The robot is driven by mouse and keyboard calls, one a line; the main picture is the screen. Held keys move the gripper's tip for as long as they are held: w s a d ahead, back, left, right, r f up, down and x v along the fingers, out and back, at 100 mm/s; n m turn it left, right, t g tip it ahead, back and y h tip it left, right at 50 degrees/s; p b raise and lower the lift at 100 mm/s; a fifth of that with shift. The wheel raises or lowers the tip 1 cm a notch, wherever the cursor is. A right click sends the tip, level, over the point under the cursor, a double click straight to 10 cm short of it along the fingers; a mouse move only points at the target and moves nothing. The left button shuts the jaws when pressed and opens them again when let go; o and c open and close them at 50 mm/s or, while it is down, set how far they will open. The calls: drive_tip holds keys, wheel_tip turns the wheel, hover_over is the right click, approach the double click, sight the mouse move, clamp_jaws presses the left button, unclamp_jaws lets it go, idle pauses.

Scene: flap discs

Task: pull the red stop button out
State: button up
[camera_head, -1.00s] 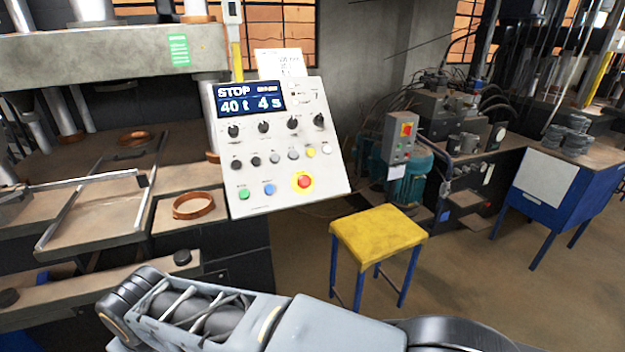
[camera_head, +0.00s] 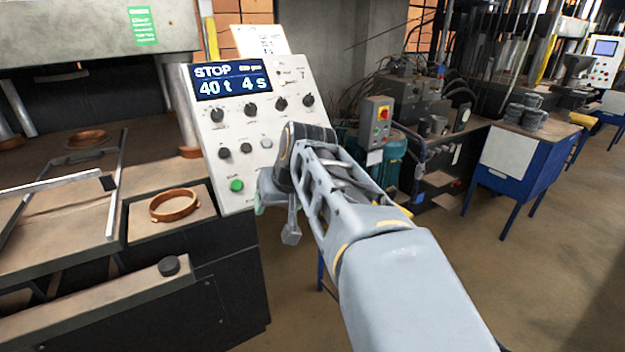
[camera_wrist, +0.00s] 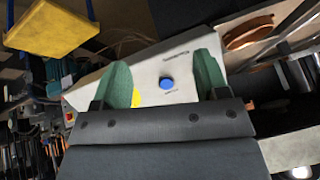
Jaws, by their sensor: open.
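The white control panel (camera_head: 232,132) stands tilted in the head view, its screen reading STOP, 40 t, 4 s. The red stop button is hidden there behind my arm. My gripper (camera_head: 276,214) is in front of the panel's lower part. In the wrist view my gripper (camera_wrist: 163,62) is open, its two green fingers apart with nothing between them but the panel face behind. A blue button (camera_wrist: 169,84) shows between the fingers. A sliver of the stop button's yellow surround (camera_wrist: 136,98) shows beside the left finger; the red cap is not visible.
A green button (camera_head: 236,185) sits left of my gripper. A brown ring (camera_head: 174,206) lies on the press bench at left. A yellow stool (camera_wrist: 50,28) shows in the wrist view. A grey switch box (camera_head: 376,122) stands behind my arm.

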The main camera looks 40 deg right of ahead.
drive_tip(key=d+r+m+t+h+b, duration=0.1)
drive_tip(key=d+r+t+b, duration=0.1)
drive_tip(key=d+r, duration=0.3)
drive_tip(key=d+r+m+t+b, duration=0.1)
drive_tip(key=d+r+b, duration=0.15)
drive_tip(key=d, duration=0.55)
drive_tip(key=x, duration=1.3)
drive_tip(key=shift+w+d+r, duration=0.1)
drive_tip(key=shift+w+r, duration=0.25)
drive_tip(key=shift+w, duration=0.05)
